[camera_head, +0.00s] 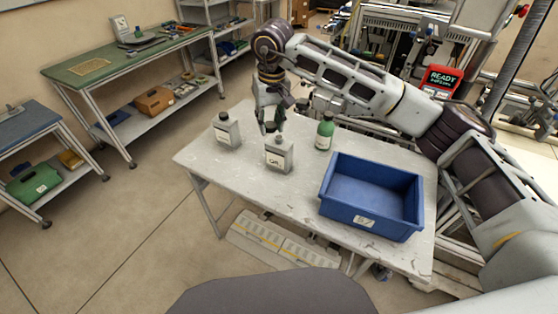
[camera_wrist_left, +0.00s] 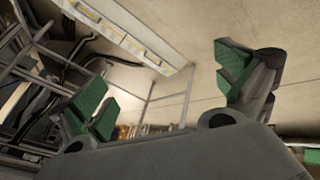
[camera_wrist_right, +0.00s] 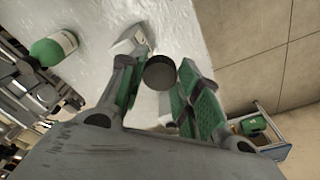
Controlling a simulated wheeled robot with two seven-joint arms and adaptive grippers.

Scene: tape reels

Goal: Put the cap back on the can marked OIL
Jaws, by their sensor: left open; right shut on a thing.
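The can marked OIL (camera_head: 279,158) stands upright near the middle of the white table; its label is small but seems to read OIL. My right gripper (camera_head: 271,126) is just above and slightly left of this can's top. In the right wrist view the right gripper is shut on a round black cap (camera_wrist_right: 160,72), held between its green-padded fingertips. A pale can top (camera_wrist_right: 128,40) shows beyond the left finger, partly hidden. Whether the cap touches the can cannot be told. My left gripper (camera_wrist_left: 165,92) is open and empty, away from the tabletop, and out of the head view.
A second grey can (camera_head: 227,132) with a black cap stands to the left. A green bottle (camera_head: 325,132) stands to the right, also in the right wrist view (camera_wrist_right: 52,49). A blue bin (camera_head: 365,217) fills the table's right side. The table's front left (camera_head: 215,165) is clear.

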